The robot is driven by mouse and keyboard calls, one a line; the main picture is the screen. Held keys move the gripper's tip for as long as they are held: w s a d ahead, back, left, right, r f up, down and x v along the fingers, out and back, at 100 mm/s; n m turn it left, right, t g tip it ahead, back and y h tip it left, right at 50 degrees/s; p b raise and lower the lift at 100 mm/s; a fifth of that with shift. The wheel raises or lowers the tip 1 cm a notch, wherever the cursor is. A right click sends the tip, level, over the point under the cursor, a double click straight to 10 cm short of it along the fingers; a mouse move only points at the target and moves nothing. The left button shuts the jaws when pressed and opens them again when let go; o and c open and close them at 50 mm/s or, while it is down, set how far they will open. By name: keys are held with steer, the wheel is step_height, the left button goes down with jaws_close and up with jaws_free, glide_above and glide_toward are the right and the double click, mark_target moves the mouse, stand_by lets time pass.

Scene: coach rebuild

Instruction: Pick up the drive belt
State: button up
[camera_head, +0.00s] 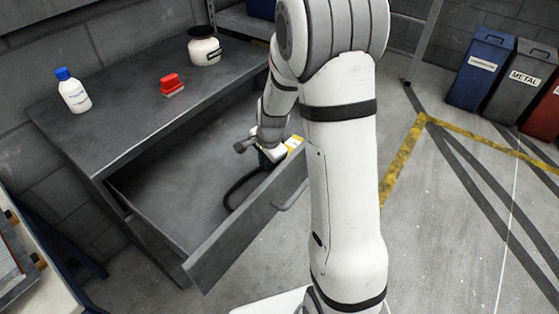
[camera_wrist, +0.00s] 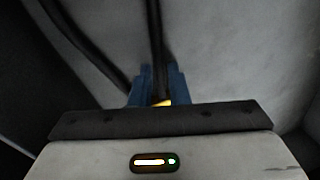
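The drive belt (camera_head: 238,190) is a black loop in the open drawer (camera_head: 232,240), seen in the head view. A yellow and white patch (camera_head: 294,144), perhaps its label, shows beside my gripper. My gripper (camera_head: 267,160) points down into the drawer at the belt's far right end. In the wrist view, one black strand of the belt (camera_wrist: 156,40) runs between the blue fingertips (camera_wrist: 158,84) and fills the gap, so my gripper looks shut on it. Another strand passes left of the fingers. A bit of yellow shows between the fingers. The rest of the belt's far end is hidden.
The drawer's front panel, with its handle (camera_head: 291,196), stands close to my gripper. On the workbench (camera_head: 125,115) above are a white bottle with a blue cap (camera_head: 73,93), a red brush (camera_head: 172,85) and a white jar (camera_head: 204,50). Bins (camera_head: 482,70) stand far right.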

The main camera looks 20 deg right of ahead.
steer(key=shift+c, duration=0.4)
jaws_close()
steer(key=shift+r, duration=0.1)
